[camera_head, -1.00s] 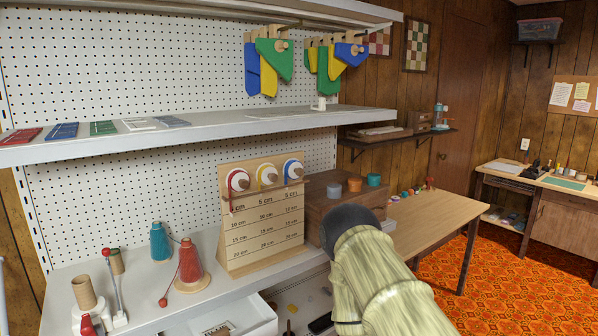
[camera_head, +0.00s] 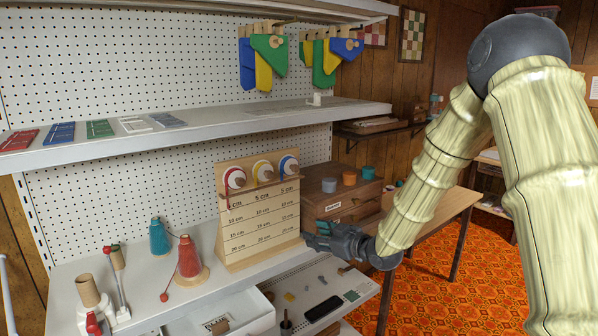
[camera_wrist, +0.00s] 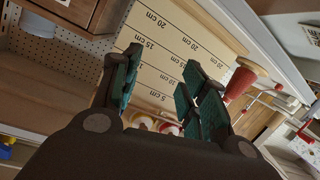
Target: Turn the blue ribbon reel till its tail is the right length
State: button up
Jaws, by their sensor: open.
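The blue ribbon reel (camera_head: 288,165) is the rightmost of three reels at the top of an upright wooden board (camera_head: 228,248). It has a white face and a blue rim. Printed rows from 5 cm to 20 cm run down the board below the reels. I cannot make out the blue tail. My gripper (camera_head: 312,238) is open and empty, at the board's lower right edge, below the blue reel. In the wrist view my gripper (camera_wrist: 160,75) has its fingers apart, with the board's scale (camera_wrist: 165,60) between and beyond them. The reels there are partly hidden behind the fingers.
The red reel (camera_head: 235,178) and yellow reel (camera_head: 262,171) sit left of the blue one. A wooden drawer box (camera_head: 345,200) stands close on the right. Red (camera_head: 188,257) and teal (camera_head: 158,238) cones stand left. A shelf (camera_head: 200,130) runs overhead. An open white drawer (camera_head: 255,312) lies below.

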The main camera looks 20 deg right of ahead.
aim_at(297, 169)
jog(key=w+d+r+n+t+y, duration=0.2)
jog(key=d+r+n, duration=0.1)
jog(key=r, duration=1.3)
jog(key=p+x, duration=0.4)
jog(key=x, duration=0.7)
jog(key=shift+c, duration=0.2)
grip_shut()
